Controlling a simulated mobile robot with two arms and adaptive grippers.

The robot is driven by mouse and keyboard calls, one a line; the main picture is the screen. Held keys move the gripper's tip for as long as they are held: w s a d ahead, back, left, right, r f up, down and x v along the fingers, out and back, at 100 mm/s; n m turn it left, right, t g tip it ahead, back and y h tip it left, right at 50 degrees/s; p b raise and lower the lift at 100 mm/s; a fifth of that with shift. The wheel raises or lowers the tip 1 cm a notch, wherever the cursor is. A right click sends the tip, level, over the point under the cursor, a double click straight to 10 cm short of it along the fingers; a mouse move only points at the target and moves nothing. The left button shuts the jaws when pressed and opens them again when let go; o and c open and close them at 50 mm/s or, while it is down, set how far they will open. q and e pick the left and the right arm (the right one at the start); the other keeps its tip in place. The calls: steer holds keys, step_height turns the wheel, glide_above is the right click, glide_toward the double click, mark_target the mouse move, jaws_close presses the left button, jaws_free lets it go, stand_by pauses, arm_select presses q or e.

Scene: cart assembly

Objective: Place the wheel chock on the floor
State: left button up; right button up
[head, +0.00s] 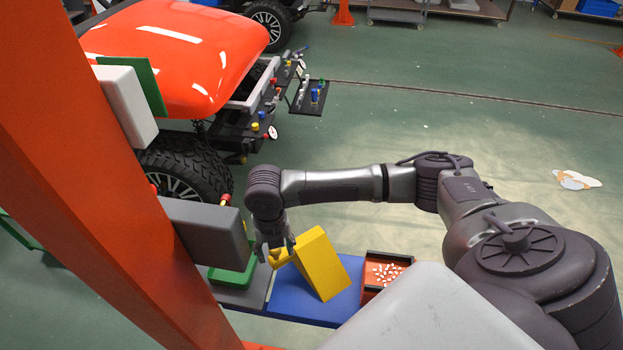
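The wheel chock (324,264) is a yellow wedge-like block in the head view, over the blue surface (295,300) at the lower middle. A smaller yellow part shows at its left end. My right gripper (277,252) points down at that left end, with its fingers at the smaller yellow part. The fingers are small and partly hidden, so I cannot tell whether they are closed on it. I also cannot tell whether the chock rests on the blue surface or is just above it. My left gripper is not in view. Green floor (440,235) shows around the car and bench.
A car with an orange hood (180,50) and a black front tyre (185,170) stands at upper left. A large orange post (90,170) crosses the left side. A red bin (385,272) with small white pieces sits right of the chock. The floor at right centre is mostly clear.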

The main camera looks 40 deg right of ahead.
jaws_close()
steer(key=shift+w+r, duration=0.1)
stand_by(0.3)
